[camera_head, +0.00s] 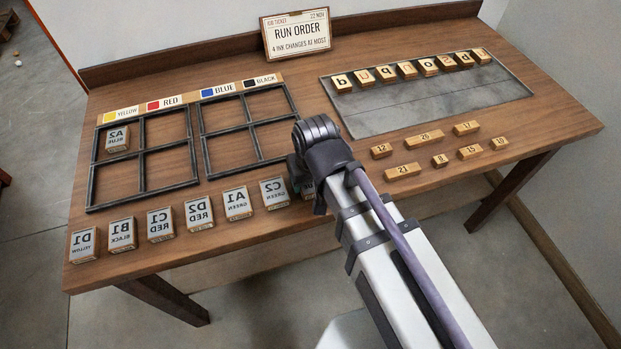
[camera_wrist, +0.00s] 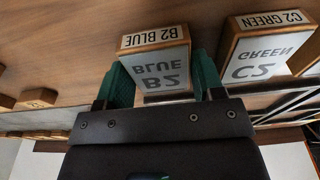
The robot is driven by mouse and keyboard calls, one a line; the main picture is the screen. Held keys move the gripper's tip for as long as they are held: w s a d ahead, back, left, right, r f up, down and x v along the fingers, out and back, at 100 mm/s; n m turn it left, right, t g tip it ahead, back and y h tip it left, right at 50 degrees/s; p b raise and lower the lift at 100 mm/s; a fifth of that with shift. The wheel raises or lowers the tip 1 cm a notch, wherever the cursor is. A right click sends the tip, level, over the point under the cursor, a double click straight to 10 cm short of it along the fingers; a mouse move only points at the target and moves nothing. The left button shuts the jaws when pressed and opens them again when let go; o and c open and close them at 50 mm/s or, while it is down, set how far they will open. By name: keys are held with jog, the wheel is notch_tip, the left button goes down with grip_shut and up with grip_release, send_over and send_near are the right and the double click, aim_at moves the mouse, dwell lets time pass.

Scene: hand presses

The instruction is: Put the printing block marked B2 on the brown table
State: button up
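The B2 BLUE printing block (camera_wrist: 160,62) is in the wrist view, a wooden block with a pale grey face, between the two green fingers of my gripper (camera_wrist: 160,85). The fingers lie close along both its sides. I cannot tell whether they press on it. The brown table (camera_head: 240,240) carries this row. The C2 GREEN block (camera_wrist: 268,48) stands right beside B2 in the wrist view.
Several other blocks, from D1 (camera_head: 84,245) to A1 (camera_head: 237,204), stand along the front edge. Behind them are two dark grid frames (camera_head: 152,178); A2 (camera_head: 117,139) sits in the left one. A grey plate (camera_head: 440,105) with letter blocks and small number blocks (camera_head: 403,171) are at right.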

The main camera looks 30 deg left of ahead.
aim_at(313, 187)
jog(key=o, duration=0.4)
notch_tip(313, 187, up, 12)
jog(key=s+d+p, duration=0.1)
jog(key=p, duration=1.1)
jog(key=shift+d, duration=0.2)
jog(key=shift+r, duration=0.1)
jog(key=w+d+m, duration=0.2)
jog(key=w+d, duration=0.2)
jog(key=d, duration=0.3)
jog(key=w+d+m+h, duration=0.1)
jog(key=w+d, duration=0.2)
jog(key=d, duration=0.3)
jog(key=w+d+m, duration=0.2)
jog(key=w+d, duration=0.2)
jog(key=d, duration=0.3)
jog(key=d+m+g, duration=0.1)
jog(key=d+m, duration=0.3)
jog(key=d, duration=1.4)
jog(key=shift+w+d+m, duration=0.25)
jog(key=shift+d+m, duration=0.15)
